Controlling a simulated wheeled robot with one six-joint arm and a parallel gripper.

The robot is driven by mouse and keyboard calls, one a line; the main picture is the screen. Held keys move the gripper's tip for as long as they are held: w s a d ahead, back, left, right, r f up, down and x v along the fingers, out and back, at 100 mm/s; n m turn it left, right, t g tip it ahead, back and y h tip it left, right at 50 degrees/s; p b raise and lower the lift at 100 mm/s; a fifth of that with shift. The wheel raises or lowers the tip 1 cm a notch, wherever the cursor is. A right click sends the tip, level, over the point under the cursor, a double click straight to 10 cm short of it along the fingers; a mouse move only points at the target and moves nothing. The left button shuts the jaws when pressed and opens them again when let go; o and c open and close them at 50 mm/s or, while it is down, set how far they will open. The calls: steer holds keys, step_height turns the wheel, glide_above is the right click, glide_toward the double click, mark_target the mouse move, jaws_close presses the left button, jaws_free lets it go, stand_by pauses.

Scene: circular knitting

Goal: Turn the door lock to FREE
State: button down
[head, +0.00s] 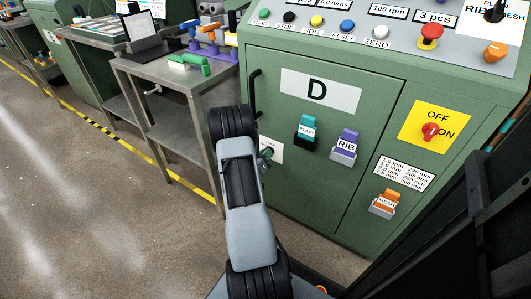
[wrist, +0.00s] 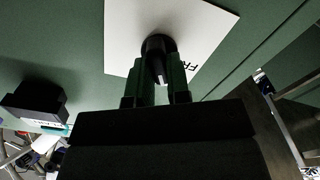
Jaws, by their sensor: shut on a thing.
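The door lock is a round black knob (wrist: 158,44) with a pale pointer mark, on a white plate (wrist: 208,25) on the green cabinet door. In the wrist view the two fingers of my gripper (wrist: 155,80) close around the knob from both sides, and the mark shows between them. Dark letters, apparently the start of FREE, stand on the plate beside the right finger; the rest of the plate's lettering is hidden or unreadable. In the head view my gripper (head: 267,153) is at the plate (head: 273,149), left on door D (head: 325,112), and my arm hides most of the lock.
A teal PLAIN holder (head: 307,130) and a purple RIB holder (head: 345,146) stick out of the door right of the lock. A black handle (head: 255,92) is above it. A steel table (head: 170,98) stands left; the floor in front is clear.

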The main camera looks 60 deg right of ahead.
steer(key=n+p, duration=0.3)
steer(key=n, duration=0.4)
steer(key=shift+f+n, duration=0.1)
steer(key=shift+n, duration=0.6)
steer(key=c, duration=1.1)
jaws_free()
steer(key=shift+w, duration=0.1)
steer(key=shift+a, duration=0.1)
steer(key=a+p, duration=0.3)
steer(key=a, duration=1)
steer(key=shift+a, duration=0.3)
